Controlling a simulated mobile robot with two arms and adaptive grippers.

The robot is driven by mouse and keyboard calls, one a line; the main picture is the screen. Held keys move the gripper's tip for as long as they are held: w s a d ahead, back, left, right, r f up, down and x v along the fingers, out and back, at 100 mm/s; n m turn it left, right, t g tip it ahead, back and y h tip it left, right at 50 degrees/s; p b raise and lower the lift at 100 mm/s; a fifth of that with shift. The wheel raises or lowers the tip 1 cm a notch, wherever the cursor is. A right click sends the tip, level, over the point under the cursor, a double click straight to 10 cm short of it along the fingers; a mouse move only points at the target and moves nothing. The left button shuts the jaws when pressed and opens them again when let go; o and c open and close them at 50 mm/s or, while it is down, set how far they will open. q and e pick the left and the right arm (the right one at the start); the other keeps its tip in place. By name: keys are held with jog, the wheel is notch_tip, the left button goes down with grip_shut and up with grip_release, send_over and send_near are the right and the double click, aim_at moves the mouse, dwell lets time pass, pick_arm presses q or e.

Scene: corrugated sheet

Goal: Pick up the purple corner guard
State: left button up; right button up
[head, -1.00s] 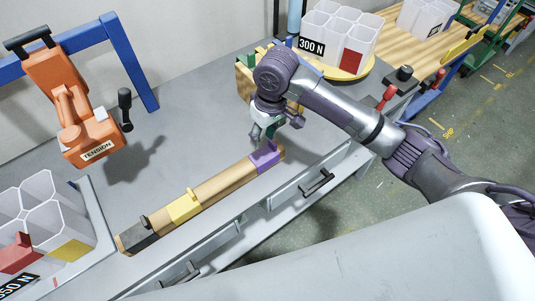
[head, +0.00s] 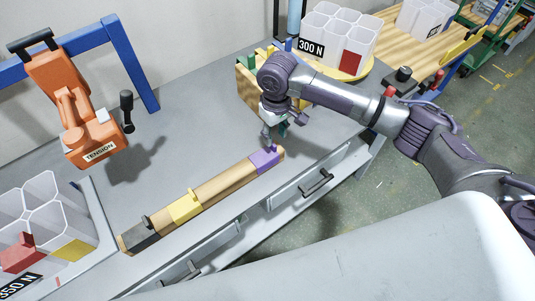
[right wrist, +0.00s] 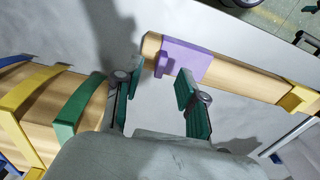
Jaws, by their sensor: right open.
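The purple corner guard (head: 263,161) sits over the right end of a wooden bar (head: 225,184) on the grey bench. It also shows in the right wrist view (right wrist: 184,59), with a small raised tab on its near side. My right gripper (head: 275,133) is open and empty, just behind and above the guard in the head view. In the right wrist view its two green-padded fingers (right wrist: 151,88) are spread apart. The right-hand finger is close to the guard; I cannot tell whether it touches. The guard is not between the fingers. My left gripper is out of view.
A yellow guard (head: 186,206) and a black guard (head: 140,236) sit on the same bar. A wooden block with coloured guards (head: 246,82) stands behind my right gripper. An orange tension device (head: 85,120) stands left. The bench middle is clear.

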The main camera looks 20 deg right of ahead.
aim_at(275, 146)
jog(key=shift+s+f+p, duration=0.15)
jog(key=shift+f+p, duration=0.05)
jog(key=shift+f, duration=0.95)
jog(key=shift+s+f+p, duration=0.1)
jog(key=shift+f+p, duration=0.1)
jog(key=shift+f, duration=0.9)
jog(key=shift+c, duration=0.2)
grip_shut()
